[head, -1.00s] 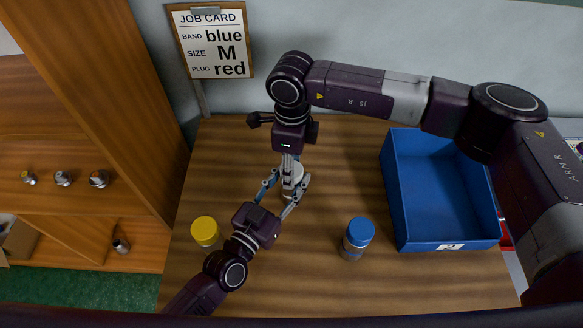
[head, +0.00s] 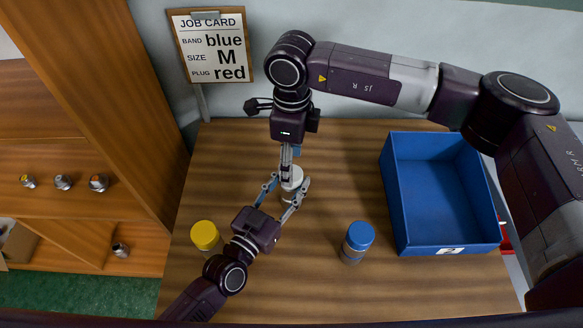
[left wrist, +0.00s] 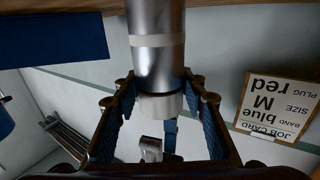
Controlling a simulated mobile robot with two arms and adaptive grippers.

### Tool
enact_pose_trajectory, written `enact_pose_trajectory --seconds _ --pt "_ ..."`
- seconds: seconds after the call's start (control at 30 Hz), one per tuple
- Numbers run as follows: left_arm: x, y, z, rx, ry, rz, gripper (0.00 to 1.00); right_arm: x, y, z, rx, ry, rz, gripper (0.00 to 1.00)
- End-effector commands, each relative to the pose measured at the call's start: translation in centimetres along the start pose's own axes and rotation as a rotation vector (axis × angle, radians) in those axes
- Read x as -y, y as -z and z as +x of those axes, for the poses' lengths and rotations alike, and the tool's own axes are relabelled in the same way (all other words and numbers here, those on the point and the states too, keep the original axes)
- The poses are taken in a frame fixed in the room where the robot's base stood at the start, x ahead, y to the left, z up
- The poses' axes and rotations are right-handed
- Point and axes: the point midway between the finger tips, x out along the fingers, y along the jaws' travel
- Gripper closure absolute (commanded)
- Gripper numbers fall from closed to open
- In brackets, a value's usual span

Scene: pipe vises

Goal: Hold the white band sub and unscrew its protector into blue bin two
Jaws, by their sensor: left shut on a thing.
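The white band sub (left wrist: 157,60) is a grey metal cylinder with a pale band; it appears inverted in the left wrist view. Its white protector (left wrist: 160,105) is on its end, and it shows from above in the head view (head: 292,181). My left gripper (head: 287,184) is shut on the sub, one finger on each side. My right gripper (head: 287,162) points down just above the protector, its fingers close together; whether they touch it is unclear. Blue bin two (head: 398,205), labelled 2, stands at the right and looks empty.
A yellow-capped piece (head: 206,236) stands at the left front and a blue-capped piece (head: 358,240) right of centre. A job card (head: 212,45) reads blue, M, red. Several metal fittings (head: 63,182) sit on the left shelf. The table between the blue-capped piece and bin is clear.

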Motion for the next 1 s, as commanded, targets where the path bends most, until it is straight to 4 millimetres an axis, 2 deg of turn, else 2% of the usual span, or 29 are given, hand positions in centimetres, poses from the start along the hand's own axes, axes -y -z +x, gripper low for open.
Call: enact_pose_trajectory --seconds 0.17,0.5,0.63,0.77,1.0 --pt "0.0 0.0 0.0 -0.001 0.000 0.000 1.00 0.0 0.0 -0.7 -0.001 0.000 0.068 0.46" --pt "0.0 0.0 0.0 0.000 0.000 0.000 1.00 0.0 0.0 -3.1 -0.001 0.001 0.457 0.46" --pt "0.0 0.0 0.0 0.000 0.000 0.000 1.00 0.0 0.0 -3.5 0.000 0.000 0.537 0.46" --pt "0.0 0.0 0.0 0.000 0.000 0.000 1.00 -0.1 0.0 -2.6 -0.003 -0.002 0.560 0.46" --pt "0.0 0.0 0.0 0.000 0.000 0.000 1.00 -0.1 0.0 1.1 -0.003 -0.002 0.559 0.46"
